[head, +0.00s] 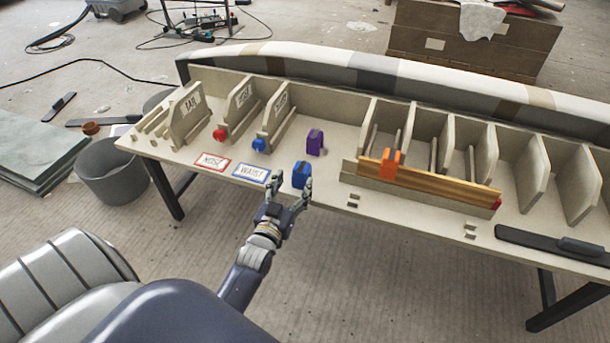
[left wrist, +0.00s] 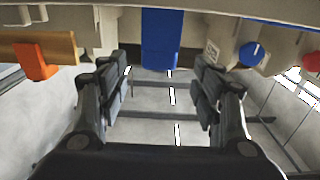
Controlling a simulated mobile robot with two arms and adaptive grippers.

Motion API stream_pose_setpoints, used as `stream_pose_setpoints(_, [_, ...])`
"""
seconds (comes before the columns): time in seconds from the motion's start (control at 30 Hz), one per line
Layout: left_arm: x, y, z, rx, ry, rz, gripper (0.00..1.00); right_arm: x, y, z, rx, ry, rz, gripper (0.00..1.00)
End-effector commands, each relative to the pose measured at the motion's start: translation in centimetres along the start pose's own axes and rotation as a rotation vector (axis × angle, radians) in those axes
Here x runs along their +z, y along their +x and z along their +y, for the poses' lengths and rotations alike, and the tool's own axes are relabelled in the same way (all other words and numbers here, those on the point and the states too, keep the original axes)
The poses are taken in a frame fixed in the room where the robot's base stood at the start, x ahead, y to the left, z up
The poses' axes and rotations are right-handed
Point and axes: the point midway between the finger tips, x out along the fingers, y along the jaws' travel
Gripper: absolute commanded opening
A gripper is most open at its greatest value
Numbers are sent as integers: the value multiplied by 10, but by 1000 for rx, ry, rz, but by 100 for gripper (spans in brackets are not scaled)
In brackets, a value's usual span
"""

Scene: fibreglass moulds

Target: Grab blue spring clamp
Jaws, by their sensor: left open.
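The blue spring clamp (head: 301,175) sits at the front edge of the bench, right of the "WAIST" card. It also shows in the left wrist view (left wrist: 161,40), at the top centre. My left gripper (head: 289,191) is open just in front of the clamp. In the left wrist view its two fingers (left wrist: 167,88) are spread wide below the clamp, with nothing between them. I cannot tell whether a fingertip touches the clamp. My right gripper does not show.
A purple clamp (head: 315,142) stands just behind the blue one. An orange clamp (head: 391,164) grips a wooden strip (head: 440,183) to the right. Blue (head: 259,144) and red (head: 219,134) knobs and two cards lie left. A grey bucket (head: 112,172) stands on the floor.

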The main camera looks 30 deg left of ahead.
Motion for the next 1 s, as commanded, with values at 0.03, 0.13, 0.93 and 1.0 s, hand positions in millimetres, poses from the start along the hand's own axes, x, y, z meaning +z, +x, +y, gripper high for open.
stream_pose_setpoints(0.03, [1,7,0,0,0,0,60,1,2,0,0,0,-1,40])
stream_pose_setpoints(0.13, [1,15,0,0,0,-1,60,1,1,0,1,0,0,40])
stream_pose_setpoints(0.93, [-6,69,1,0,0,-4,44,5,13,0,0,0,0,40])
stream_pose_setpoints(1.0, [-6,69,1,0,0,-4,28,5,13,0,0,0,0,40])
